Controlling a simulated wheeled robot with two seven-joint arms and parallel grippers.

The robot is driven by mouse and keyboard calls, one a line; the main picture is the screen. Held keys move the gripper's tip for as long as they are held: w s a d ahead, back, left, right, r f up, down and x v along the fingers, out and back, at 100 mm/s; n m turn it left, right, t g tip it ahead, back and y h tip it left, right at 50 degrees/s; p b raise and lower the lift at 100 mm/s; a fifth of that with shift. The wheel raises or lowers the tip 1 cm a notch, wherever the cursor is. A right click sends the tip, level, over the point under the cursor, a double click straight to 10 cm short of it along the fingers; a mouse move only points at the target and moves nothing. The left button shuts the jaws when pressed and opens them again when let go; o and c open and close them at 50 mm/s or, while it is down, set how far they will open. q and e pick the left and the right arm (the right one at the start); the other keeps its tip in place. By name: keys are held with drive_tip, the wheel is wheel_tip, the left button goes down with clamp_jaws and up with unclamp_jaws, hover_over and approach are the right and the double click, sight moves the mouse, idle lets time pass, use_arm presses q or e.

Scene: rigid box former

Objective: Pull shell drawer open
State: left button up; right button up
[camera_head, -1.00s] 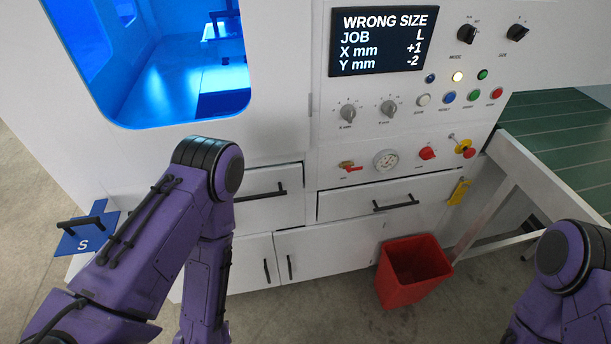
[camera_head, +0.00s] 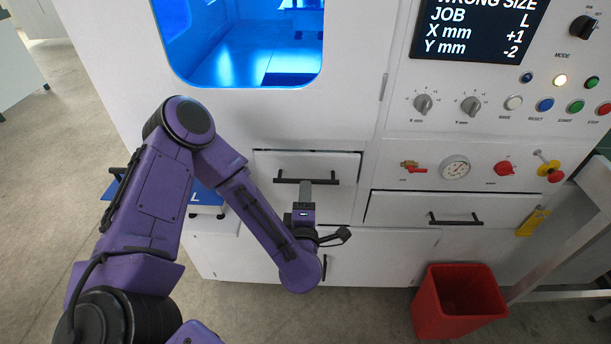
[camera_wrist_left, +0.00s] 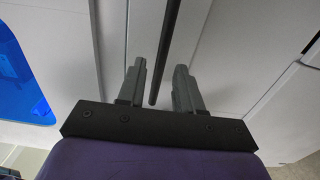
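Two white drawers show in the head view: a left drawer (camera_head: 262,168) below the blue-lit window and a right drawer (camera_head: 385,208). No label tells me which is the shell drawer. Both look closed or nearly so. The left drawer has a black bar handle (camera_head: 288,180). My left gripper (camera_head: 306,186) is at this handle. In the left wrist view the dark handle bar (camera_wrist_left: 167,50) lies between the two grey fingers of my left gripper (camera_wrist_left: 159,82), with a gap on each side. The fingers are open. My right gripper is out of view.
A red bin (camera_head: 430,305) stands on the floor below the right drawer. Knobs, buttons and a gauge (camera_head: 455,169) sit on the panel above. A blue plate (camera_head: 207,197) is partly hidden behind my left arm. Cabinet doors (camera_head: 375,258) lie below the drawers.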

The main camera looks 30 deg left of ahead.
use_arm(q)
drive_tip(key=x, duration=0.5)
drive_tip(key=shift+w+a+f+p, duration=0.15)
drive_tip(key=shift+w+p, duration=0.1)
drive_tip(key=shift+p, duration=0.15)
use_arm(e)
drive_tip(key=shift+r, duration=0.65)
